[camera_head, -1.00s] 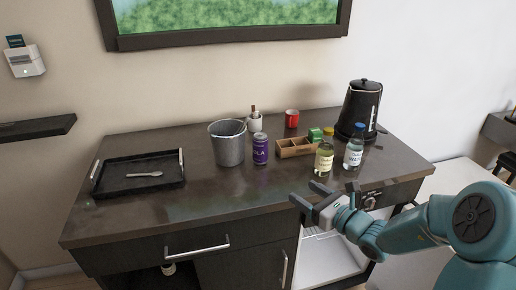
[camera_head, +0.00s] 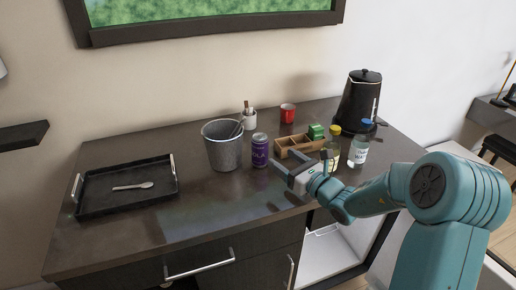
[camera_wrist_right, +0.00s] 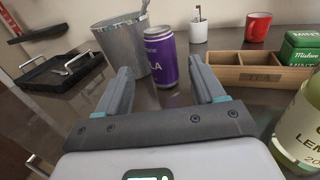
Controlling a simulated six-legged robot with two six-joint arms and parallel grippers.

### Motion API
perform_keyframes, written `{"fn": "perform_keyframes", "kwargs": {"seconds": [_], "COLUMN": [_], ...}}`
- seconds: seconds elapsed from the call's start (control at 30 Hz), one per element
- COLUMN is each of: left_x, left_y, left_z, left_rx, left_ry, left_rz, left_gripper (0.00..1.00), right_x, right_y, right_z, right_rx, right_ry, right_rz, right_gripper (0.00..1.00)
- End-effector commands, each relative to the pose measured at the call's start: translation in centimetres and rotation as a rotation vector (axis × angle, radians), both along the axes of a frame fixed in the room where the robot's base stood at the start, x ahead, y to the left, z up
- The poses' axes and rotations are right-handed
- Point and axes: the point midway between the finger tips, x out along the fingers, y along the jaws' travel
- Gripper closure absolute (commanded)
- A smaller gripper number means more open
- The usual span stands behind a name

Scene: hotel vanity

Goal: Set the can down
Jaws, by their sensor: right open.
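The purple cola can (camera_head: 260,150) stands upright on the dark vanity top, just right of the metal ice bucket. In the right wrist view the can (camera_wrist_right: 161,55) stands beyond the fingertips, between the two fingers in the picture. My right gripper (camera_head: 282,172) is open and empty, low over the counter in front of the can. In the right wrist view its fingers (camera_wrist_right: 160,78) are spread with nothing between them but bare counter. My left gripper does not show.
The ice bucket (camera_head: 222,146) is close left of the can. A wooden box (camera_head: 300,146), lemonade bottle (camera_head: 331,148) and water bottle (camera_head: 361,143) stand to the right, a kettle (camera_head: 360,100) behind. A black tray (camera_head: 95,207) with a spoon is at left. The front middle counter is clear.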

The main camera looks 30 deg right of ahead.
Motion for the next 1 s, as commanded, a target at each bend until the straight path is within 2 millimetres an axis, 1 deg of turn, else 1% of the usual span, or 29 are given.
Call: {"fn": "perform_keyframes", "kwargs": {"seconds": [0.03,0.1,0.2,0.3,0.47,0.6,0.7,0.8,1.0], "left_x": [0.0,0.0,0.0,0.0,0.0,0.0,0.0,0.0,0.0], "left_y": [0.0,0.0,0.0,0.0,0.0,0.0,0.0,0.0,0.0], "left_z": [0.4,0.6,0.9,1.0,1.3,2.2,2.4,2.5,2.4], "left_rx": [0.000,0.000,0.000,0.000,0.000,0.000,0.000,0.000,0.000], "left_ry": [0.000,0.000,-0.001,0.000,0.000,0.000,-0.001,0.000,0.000], "left_rz": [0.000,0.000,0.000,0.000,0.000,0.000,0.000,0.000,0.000], "left_gripper": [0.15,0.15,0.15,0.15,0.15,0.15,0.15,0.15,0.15], "right_x": [1.2,2.7,4.5,5.7,7.0,9.5,10.9,11.7,11.7], "right_y": [0.3,0.4,0.6,0.7,0.9,1.1,1.1,1.2,1.2], "right_z": [0.1,0.1,0.1,0.1,0.0,0.0,-0.1,-0.2,-0.3], "right_rx": [0.001,0.001,0.000,-0.001,0.000,0.000,0.000,0.000,0.000], "right_ry": [0.000,0.001,0.000,0.000,0.001,0.000,0.000,0.000,0.001], "right_rz": [0.005,0.004,0.003,0.002,0.002,0.003,0.002,0.001,0.000], "right_gripper": [0.31,0.31,0.31,0.31,0.31,0.31,0.31,0.31,0.31]}}
